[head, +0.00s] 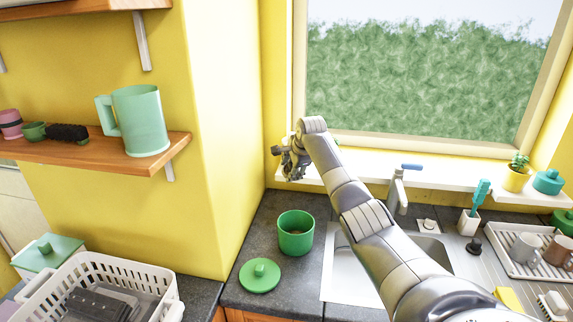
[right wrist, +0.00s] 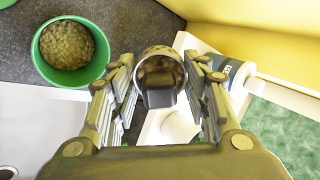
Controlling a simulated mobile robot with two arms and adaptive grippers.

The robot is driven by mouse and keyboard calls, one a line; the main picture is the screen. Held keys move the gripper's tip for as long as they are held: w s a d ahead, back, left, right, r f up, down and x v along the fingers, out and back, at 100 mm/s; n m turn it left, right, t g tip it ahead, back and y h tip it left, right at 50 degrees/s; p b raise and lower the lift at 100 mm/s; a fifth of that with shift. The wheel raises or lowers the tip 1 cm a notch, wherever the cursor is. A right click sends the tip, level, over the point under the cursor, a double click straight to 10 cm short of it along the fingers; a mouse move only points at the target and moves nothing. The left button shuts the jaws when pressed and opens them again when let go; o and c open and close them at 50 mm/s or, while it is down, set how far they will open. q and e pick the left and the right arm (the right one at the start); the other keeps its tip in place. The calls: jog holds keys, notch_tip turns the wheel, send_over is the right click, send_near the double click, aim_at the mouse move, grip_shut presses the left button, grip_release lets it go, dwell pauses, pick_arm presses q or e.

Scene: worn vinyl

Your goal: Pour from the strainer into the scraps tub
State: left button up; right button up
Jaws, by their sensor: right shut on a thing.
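The scraps tub (head: 295,236) is an open green round tub on the dark counter, left of the sink. In the right wrist view the tub (right wrist: 98,75) is at upper left, with a grainy brownish mass inside. My right gripper (head: 284,160) is raised above and behind the tub, near the window's left corner. In the right wrist view it (right wrist: 160,95) is shut on the strainer (right wrist: 160,62), a small metal bowl with a dark handle between the fingers. The strainer's contents are unclear. The strainer is apart from the tub. My left gripper is out of view.
A green lid (head: 260,276) lies in front of the tub. The sink (head: 430,244) and tap (head: 397,188) are to the right, beneath my arm. A white basket (head: 92,265) is at lower left. A wooden shelf (head: 110,160) holds a green pitcher (head: 138,122).

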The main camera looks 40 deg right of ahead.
jog(key=shift+f, duration=1.95)
jog(key=shift+s+a+t, duration=0.1)
jog(key=shift+s+t, duration=0.05)
jog(key=shift+t, duration=0.35)
jog(key=shift+s+f+t+h, duration=0.1)
jog(key=shift+s+t+h, duration=0.2)
jog(key=shift+t+h, duration=0.4)
jog(key=shift+r+t, duration=0.2)
jog(key=shift+t, duration=0.1)
jog(key=shift+w+a+f, duration=0.15)
jog(key=shift+a, duration=0.1)
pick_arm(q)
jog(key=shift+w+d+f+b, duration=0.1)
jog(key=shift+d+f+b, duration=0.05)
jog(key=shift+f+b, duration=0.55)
pick_arm(e)
jog(key=shift+s+f+t+h, duration=0.1)
jog(key=shift+s+t+h, duration=0.1)
jog(key=shift+t, duration=0.35)
jog(key=shift+s+t+h, duration=0.15)
jog(key=shift+t+h, duration=0.05)
jog(key=shift+t, duration=0.35)
